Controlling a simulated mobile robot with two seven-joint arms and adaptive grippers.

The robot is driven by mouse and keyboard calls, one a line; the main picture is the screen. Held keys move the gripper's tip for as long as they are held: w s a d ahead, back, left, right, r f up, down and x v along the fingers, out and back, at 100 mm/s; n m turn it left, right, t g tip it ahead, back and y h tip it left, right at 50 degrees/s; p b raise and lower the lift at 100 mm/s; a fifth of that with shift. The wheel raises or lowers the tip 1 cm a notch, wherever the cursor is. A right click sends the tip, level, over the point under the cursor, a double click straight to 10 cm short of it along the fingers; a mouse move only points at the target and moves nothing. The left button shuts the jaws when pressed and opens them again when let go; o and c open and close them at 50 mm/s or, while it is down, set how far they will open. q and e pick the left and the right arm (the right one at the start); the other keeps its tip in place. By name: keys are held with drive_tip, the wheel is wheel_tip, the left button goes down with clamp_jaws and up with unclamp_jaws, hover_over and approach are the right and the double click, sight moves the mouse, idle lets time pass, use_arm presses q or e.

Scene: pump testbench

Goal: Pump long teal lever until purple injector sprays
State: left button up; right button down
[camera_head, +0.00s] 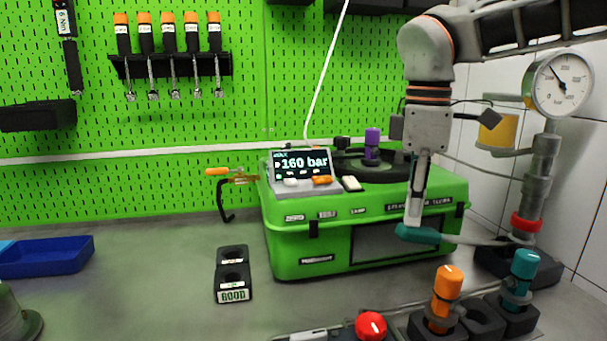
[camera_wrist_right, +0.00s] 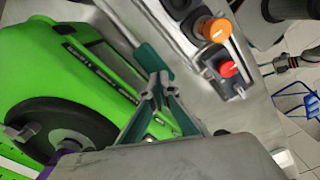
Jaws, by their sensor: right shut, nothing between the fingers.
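The long lever ends in a teal grip (camera_head: 418,234) and runs right to the pump column (camera_head: 543,165). My right gripper (camera_head: 413,222) reaches down from above, its shut, empty fingertips right at the top of the teal grip. In the right wrist view, the fingertips (camera_wrist_right: 158,88) are together beside the teal grip (camera_wrist_right: 150,57); I cannot tell whether they touch it. The purple injector (camera_head: 372,144) stands upright on the green case (camera_head: 350,215), with no spray visible. The display (camera_head: 302,164) reads 160 bar. My left gripper is not in view.
A pressure gauge (camera_head: 561,84) and a yellow cup (camera_head: 497,133) are at the pump. Orange (camera_head: 446,290) and teal (camera_head: 523,272) injectors stand in front-right holders near a red knob (camera_head: 370,326). A GOOD holder (camera_head: 233,273) and a blue tray (camera_head: 47,257) are left.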

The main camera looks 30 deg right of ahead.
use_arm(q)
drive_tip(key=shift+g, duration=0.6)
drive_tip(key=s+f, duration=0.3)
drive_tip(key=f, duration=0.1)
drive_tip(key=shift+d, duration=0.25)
use_arm(e)
drive_tip(key=shift+w+f, duration=0.15)
drive_tip(key=shift+f, duration=0.45)
drive_tip(key=shift+a+r+p, duration=0.1)
drive_tip(key=shift+r+p, duration=0.8)
drive_tip(key=shift+r, duration=2.15)
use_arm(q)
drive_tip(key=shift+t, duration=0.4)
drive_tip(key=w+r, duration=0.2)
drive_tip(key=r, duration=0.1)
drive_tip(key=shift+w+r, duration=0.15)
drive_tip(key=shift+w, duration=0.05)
use_arm(e)
drive_tip(key=shift+r, duration=0.25)
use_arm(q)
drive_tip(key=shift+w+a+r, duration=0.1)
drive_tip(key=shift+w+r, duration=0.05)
use_arm(e)
drive_tip(key=shift+r, duration=0.15)
